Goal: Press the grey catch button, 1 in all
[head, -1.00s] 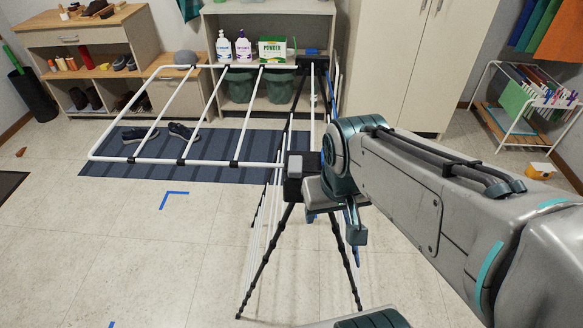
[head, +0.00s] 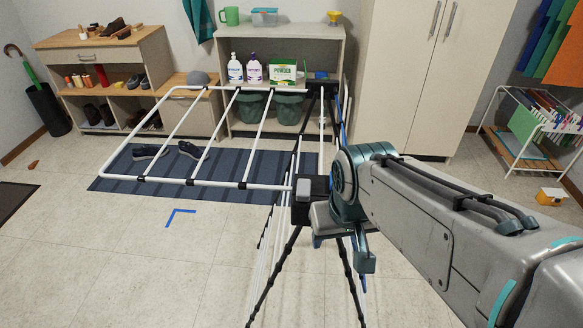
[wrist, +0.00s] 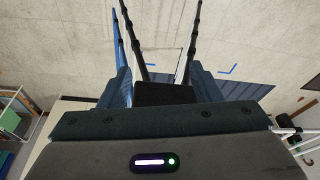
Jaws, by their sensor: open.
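A folding drying rack with white bars (head: 215,185) and black legs stands in front of me, one wing spread to the left. Its black hub block (head: 303,212) carries a grey catch button (head: 303,188) on its near top side. My gripper (head: 341,250) is open, pointing down right beside the hub; in the head view it overlaps the hub's right edge, and I cannot tell whether they touch. In the wrist view the black block (wrist: 165,93) shows just beyond my gripper's body, with the rack's legs beyond it. The button's face is not visible there.
A shelf unit (head: 285,35) with bottles, a powder box and green bins stands behind the rack. A tall cabinet (head: 400,80) is at the back right. Shoes lie on a blue striped mat (head: 110,185).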

